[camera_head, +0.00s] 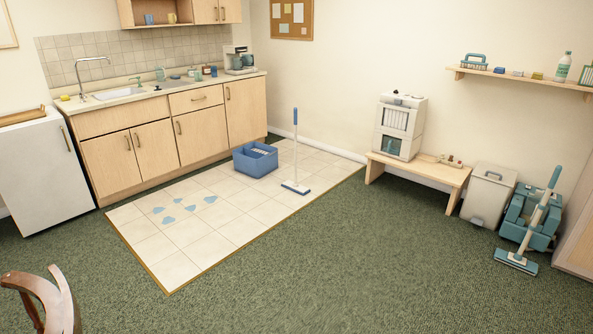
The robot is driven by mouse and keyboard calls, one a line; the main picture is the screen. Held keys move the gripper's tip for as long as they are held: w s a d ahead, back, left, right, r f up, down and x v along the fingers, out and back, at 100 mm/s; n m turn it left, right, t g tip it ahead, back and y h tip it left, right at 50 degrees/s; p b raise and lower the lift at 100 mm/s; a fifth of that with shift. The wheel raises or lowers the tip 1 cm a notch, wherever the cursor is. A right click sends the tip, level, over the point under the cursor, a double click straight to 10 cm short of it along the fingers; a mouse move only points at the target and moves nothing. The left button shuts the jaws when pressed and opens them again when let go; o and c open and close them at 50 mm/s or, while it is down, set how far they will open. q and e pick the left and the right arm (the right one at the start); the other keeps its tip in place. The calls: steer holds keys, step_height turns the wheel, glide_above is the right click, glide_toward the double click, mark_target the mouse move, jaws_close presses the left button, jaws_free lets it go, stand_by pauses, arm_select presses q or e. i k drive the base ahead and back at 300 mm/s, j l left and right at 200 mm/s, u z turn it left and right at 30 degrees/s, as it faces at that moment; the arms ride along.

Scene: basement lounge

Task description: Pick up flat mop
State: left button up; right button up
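A flat mop (295,150) stands upright on the tiled floor patch, near its back right corner. It has a thin white pole, a blue grip at the top and a flat blue-grey head on the tiles. A blue bucket (255,160) stands to its left, apart from the pole. A second long-handled tool (530,230) with a teal grip and flat head leans at the far right, against a teal machine (530,217). Neither of my grippers shows.
Several blue puddle-like patches (185,210) lie on the tiles (190,240). Cabinets (160,135) line the back left wall. A low bench (420,172) and a grey bin (487,195) stand right. A chair (45,300) is front left. The green carpet (370,260) is clear.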

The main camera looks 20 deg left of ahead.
mark_target(294, 187)
steer(key=i+u, duration=0.25)
steer(key=i, duration=3.55)
